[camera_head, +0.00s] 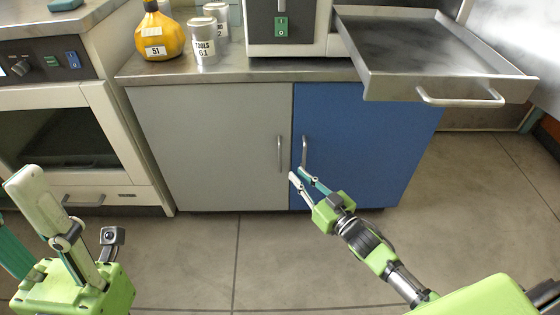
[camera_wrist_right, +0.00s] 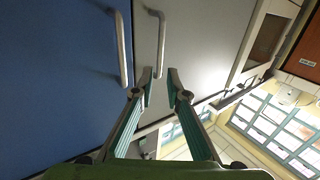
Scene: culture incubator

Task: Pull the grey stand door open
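The grey stand door (camera_head: 212,145) is closed, at the left of the cabinet front. Its vertical metal handle (camera_head: 280,154) is near its right edge and also shows in the right wrist view (camera_wrist_right: 161,42). My right gripper (camera_head: 297,173) is open and empty, at the lower ends of the two door handles. In the right wrist view its fingertips (camera_wrist_right: 160,76) lie to either side of the grey handle's near end; contact cannot be told. My left gripper (camera_head: 20,215) is at the lower left, away from the cabinet, fingers apart, partly out of frame.
A closed blue door (camera_head: 362,135) with its own handle (camera_head: 304,152) adjoins the grey door. A metal tray (camera_head: 425,82) juts out above it. A yellow bottle (camera_head: 160,38) and tins (camera_head: 204,48) stand on top. An oven-like unit (camera_head: 70,135) stands left. The floor before the grey door is clear.

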